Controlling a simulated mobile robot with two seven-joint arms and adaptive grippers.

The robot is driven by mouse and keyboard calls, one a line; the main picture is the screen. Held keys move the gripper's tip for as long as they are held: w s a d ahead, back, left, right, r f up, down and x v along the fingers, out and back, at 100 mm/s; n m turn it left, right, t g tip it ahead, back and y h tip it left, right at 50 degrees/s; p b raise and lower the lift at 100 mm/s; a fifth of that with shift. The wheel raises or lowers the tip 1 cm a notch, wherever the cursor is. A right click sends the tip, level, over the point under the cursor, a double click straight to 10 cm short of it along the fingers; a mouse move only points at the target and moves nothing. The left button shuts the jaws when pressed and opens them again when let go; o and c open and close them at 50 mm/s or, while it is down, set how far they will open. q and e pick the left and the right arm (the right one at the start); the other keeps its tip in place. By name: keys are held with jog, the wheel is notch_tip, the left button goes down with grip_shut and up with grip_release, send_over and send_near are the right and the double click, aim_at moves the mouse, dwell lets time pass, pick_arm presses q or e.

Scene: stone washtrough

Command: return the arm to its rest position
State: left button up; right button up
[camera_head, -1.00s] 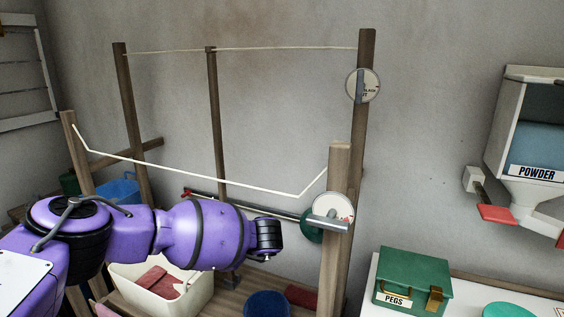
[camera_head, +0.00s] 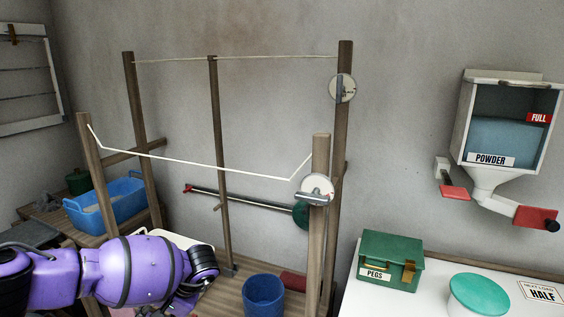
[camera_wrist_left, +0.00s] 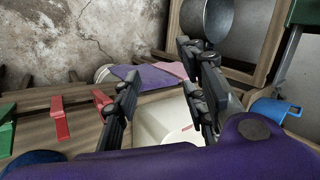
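My left arm (camera_head: 120,272) is purple and comes in low from the left in the head view, in front of the wooden frame's lower part. Its black end hides most of the white tub behind it, and the fingers cannot be made out there. In the left wrist view my left gripper (camera_wrist_left: 160,62) has its two black fingers wide apart with nothing held between them. Beyond the fingers are a white tub (camera_wrist_left: 160,120) and purple and pink cloth (camera_wrist_left: 150,76). My right gripper is not in view.
A wooden post (camera_head: 318,240) with a slack white line stands right of my arm. A blue bucket (camera_head: 263,295) is close by. A blue basin (camera_head: 120,200) stands behind left. The green pegs box (camera_head: 390,262) and powder dispenser (camera_head: 500,130) are at right.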

pick_arm(q)
jog(key=s+d+f+n+g+h, duration=0.4)
jog(key=s+d+f+n+h, duration=0.3)
jog(key=s+d+f, duration=0.8)
jog(key=s+d+n+t+h, duration=0.2)
jog(key=s+d+n+h, duration=0.85)
jog(key=s+n, duration=0.25)
jog(key=a+n+t+y, duration=0.2)
jog(key=a+n+t, duration=0.95)
jog(key=n, duration=1.25)
jog(key=s+a+f+n+g+y, duration=0.15)
jog(key=s+a+n+y, duration=0.25)
jog(key=s+a+n, duration=0.65)
jog(key=s+a+f+n+g+y, duration=0.1)
jog(key=s+a+n+g+y, duration=0.25)
jog(key=s+a+n, duration=0.7)
jog(key=w+d+f+n+t, duration=0.25)
jog(key=d+n, duration=0.45)
jog(key=d, duration=1.1)
jog(key=w+r+p, duration=0.4)
jog(key=r+p, duration=0.4)
jog(key=p, duration=0.1)
jog(key=shift+w+d+r+t, duration=0.15)
jog(key=shift+d+r+t, duration=0.25)
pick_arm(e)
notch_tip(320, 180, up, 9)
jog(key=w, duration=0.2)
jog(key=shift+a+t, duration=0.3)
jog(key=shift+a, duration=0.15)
